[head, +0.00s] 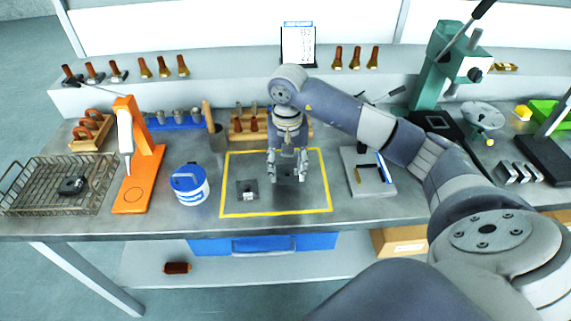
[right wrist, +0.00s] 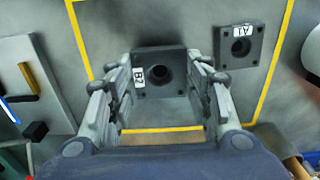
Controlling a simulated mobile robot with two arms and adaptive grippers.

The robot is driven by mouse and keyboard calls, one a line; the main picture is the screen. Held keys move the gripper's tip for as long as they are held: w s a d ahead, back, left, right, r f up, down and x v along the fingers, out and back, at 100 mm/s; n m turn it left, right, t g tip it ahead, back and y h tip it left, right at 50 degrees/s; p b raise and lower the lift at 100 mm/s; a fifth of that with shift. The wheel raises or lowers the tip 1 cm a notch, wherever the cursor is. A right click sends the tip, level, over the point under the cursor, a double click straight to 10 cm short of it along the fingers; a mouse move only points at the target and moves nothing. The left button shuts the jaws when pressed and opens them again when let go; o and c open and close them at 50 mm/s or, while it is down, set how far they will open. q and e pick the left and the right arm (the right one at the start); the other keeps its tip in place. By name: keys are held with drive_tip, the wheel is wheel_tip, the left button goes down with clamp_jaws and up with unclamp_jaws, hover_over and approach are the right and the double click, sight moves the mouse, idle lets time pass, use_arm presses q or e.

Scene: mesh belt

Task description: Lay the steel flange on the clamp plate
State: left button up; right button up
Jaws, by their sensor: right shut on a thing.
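My right gripper (head: 288,176) is over the right part of the yellow-outlined area on the bench. In the right wrist view its two fingers (right wrist: 165,82) are on either side of a dark square steel flange marked B2 (right wrist: 174,88), with a round hole in its middle, and are shut on it. In the head view the fingers partly hide this flange (head: 284,173). I cannot tell how high it is held. The pale clamp plate (head: 358,184), with a dark block and a yellow bar, lies to the right; it also shows in the right wrist view (right wrist: 18,54). My left gripper is not in view.
A second dark square piece marked A1 (head: 247,189) lies in the left part of the outline. A blue-and-white tub (head: 190,186), an orange stand (head: 146,175) and a wire basket (head: 40,200) stand left. A green press (head: 435,75) stands behind right. Bare bench lies in front.

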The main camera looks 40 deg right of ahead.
sight(286, 171)
drive_tip(key=shift+w+d, duration=0.35)
drive_tip(key=shift+w, duration=0.35)
drive_tip(key=shift+w+d+f, duration=0.1)
drive_tip(key=shift+w+d, duration=0.2)
drive_tip(key=shift+w, duration=0.2)
drive_tip(key=shift+f+p, duration=0.2)
drive_tip(key=shift+p, duration=0.2)
wheel_tip(286, 171, down, 2)
drive_tip(key=shift+p, duration=0.65)
drive_tip(key=shift+f, duration=0.55)
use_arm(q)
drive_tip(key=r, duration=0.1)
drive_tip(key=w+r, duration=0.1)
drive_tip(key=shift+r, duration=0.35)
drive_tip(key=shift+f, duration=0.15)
use_arm(e)
drive_tip(key=shift+f, duration=0.1)
drive_tip(key=shift+f, duration=0.15)
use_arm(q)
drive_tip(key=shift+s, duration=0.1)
use_arm(e)
drive_tip(key=o, duration=1.3)
